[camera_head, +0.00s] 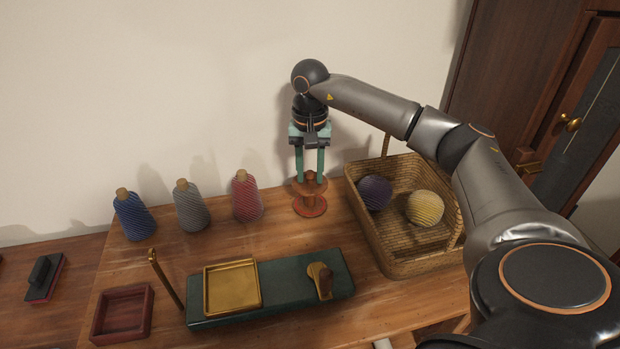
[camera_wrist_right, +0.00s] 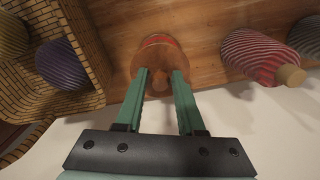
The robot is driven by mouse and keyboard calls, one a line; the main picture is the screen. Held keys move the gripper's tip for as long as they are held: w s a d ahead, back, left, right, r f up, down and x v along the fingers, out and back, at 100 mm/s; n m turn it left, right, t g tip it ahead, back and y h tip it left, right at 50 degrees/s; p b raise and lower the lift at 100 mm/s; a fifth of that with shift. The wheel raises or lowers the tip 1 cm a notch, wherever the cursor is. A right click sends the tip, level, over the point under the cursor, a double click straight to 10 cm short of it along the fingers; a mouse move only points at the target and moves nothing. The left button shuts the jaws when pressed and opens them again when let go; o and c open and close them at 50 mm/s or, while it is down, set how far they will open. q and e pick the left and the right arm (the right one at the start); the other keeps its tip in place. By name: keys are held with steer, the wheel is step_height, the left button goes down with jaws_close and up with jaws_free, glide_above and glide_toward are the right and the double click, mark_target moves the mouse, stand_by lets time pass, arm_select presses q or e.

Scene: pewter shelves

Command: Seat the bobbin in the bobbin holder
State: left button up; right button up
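The bobbin (camera_head: 311,206), a reddish-brown wooden spool with two round flanges, stands upright on the wooden shelf left of the wicker basket. My right gripper (camera_head: 310,179) points down over it, its two green fingers apart on either side of its upper part. In the right wrist view the bobbin (camera_wrist_right: 157,47) lies between and beyond the fingertips (camera_wrist_right: 161,73), with a small gap seeming to show beside its top. A green base (camera_head: 285,284) carries a square brass tray (camera_head: 232,310) and a brass piece with a brown knob (camera_head: 320,281); which part is the bobbin holder I cannot tell. My left gripper is out of view.
Blue (camera_head: 134,217), grey (camera_head: 190,209) and red (camera_head: 246,199) yarn cones stand in a row left of the bobbin. The wicker basket (camera_head: 402,257) holds purple and yellow balls. A dark red tray (camera_head: 122,335) and a leaning brass-topped rod (camera_head: 167,281) are at front left.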

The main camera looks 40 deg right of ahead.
jaws_close()
stand_by(1.0)
